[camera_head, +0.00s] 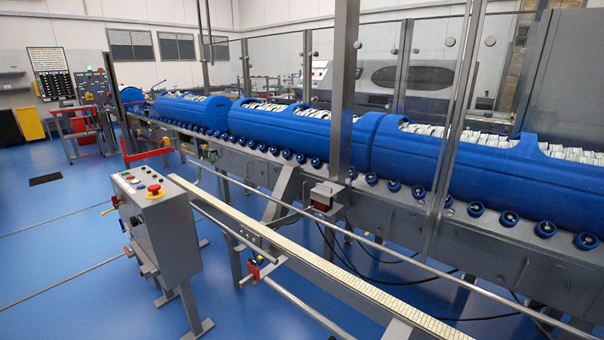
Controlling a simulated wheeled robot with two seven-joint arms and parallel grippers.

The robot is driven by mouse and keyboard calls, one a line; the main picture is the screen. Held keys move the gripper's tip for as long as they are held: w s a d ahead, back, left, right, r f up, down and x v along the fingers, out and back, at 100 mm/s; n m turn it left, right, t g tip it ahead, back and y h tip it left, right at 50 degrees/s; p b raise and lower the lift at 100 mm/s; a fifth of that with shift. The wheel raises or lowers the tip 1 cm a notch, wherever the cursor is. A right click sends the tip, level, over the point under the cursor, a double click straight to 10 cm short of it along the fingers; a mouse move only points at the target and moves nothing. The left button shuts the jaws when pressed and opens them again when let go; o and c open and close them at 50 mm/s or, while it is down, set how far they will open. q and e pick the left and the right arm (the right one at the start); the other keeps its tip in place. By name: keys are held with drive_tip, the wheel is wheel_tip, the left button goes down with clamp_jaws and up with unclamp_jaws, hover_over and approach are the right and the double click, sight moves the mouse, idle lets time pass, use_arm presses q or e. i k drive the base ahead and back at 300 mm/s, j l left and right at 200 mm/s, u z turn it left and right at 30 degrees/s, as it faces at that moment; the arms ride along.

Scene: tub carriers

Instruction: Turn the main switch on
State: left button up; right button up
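A grey control box (150,218) stands on a post at the front left. Its sloped top has a red mushroom button on a yellow base (155,191) and a few small buttons and lamps. A small yellow and red part (114,202) sticks out from the box's left side. A far control panel (95,87) with red and yellow parts stands at the back left. I cannot tell which of these parts is the main switch, nor its setting. Neither of my grippers is in view.
Blue tub carriers (300,129) lie in a row on a roller conveyor (400,215) behind clear guard panels. A long rail (320,270) runs from beside the control box to the lower right. Open blue floor (60,260) lies left of the box, crossed by thin rods.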

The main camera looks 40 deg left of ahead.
sight(115, 201)
drive_tip(key=u, duration=2.6)
drive_tip(key=i+j+z, duration=0.1)
drive_tip(key=z, duration=0.65)
drive_tip(key=i+j+z, duration=0.2)
drive_tip(key=j, duration=0.15)
drive_tip(key=i+j+z, duration=0.2)
drive_tip(key=j, duration=0.2)
drive_tip(key=i+j+z, duration=0.2)
drive_tip(key=j, duration=0.2)
drive_tip(key=j+z, duration=0.2)
drive_tip(key=j, duration=0.25)
drive_tip(key=i+j+z, duration=0.1)
drive_tip(key=j+z, duration=0.15)
drive_tip(key=j, duration=0.2)
